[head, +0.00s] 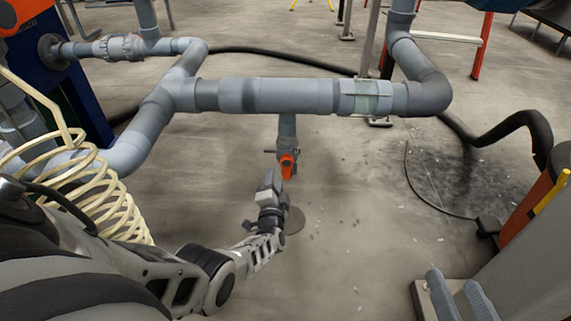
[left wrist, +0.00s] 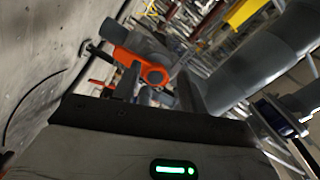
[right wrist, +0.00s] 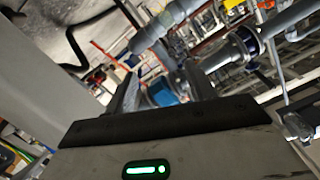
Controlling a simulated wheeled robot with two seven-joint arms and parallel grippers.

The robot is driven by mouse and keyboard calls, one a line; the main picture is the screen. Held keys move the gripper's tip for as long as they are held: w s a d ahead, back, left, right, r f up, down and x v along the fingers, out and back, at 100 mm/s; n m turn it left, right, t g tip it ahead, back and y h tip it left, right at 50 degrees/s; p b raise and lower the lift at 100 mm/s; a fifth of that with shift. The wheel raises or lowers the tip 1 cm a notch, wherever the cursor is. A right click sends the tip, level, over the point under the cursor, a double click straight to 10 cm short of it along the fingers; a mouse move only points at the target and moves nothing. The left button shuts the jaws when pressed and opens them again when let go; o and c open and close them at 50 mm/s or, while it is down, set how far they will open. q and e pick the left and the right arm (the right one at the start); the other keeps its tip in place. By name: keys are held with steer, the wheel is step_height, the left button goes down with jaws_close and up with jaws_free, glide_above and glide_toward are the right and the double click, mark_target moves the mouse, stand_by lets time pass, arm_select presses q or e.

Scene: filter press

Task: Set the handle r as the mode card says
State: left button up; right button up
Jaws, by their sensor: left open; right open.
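The orange handle (head: 287,166) sits at the lower end of a short grey pipe stub hanging from the horizontal pipe. I take it to be handle r. My left gripper (head: 270,182) is just below and left of it in the head view. In the left wrist view the orange handle (left wrist: 142,65) shows beyond the open fingers of my left gripper (left wrist: 158,78), its round end between them. I cannot tell whether they touch. My right gripper (right wrist: 160,75) is open, with a blue fitting (right wrist: 162,93) visible beyond its fingers. I cannot make out a mode card.
The thick horizontal grey pipe (head: 290,95) crosses above the handle. A coiled cream hose (head: 115,200) is at the left, beside my left arm. A black hose (head: 515,130) and an orange post (head: 530,210) are at the right. The concrete floor (head: 350,240) below is open.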

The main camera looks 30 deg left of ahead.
mark_target(286, 172)
arm_select(q)
steer(key=w+n+b, duration=0.2)
steer(key=n, duration=0.2)
steer(key=w+f+n+b, duration=0.1)
steer(key=w+n+b, duration=0.1)
steer(key=n, duration=0.3)
steer(key=w+f+n+b, duration=0.1)
steer(key=w+n+b, duration=0.1)
steer(key=n+b, duration=0.2)
steer(key=shift+w+f+n, duration=0.25)
steer(key=shift+n, duration=0.05)
steer(key=shift+x, duration=0.9)
steer(key=shift+a, duration=0.1)
arm_select(e)
step_height(286, 172, up, 12)
steer(key=n+t+y, duration=0.4)
steer(key=n+y, duration=0.4)
steer(key=n, duration=0.2)
steer(key=shift+w+f+n+t, duration=0.25)
steer(key=shift+n+t, duration=0.05)
steer(key=shift+t, duration=0.1)
steer(key=shift+d, duration=0.1)
arm_select(q)
steer(key=shift+c, duration=0.2)
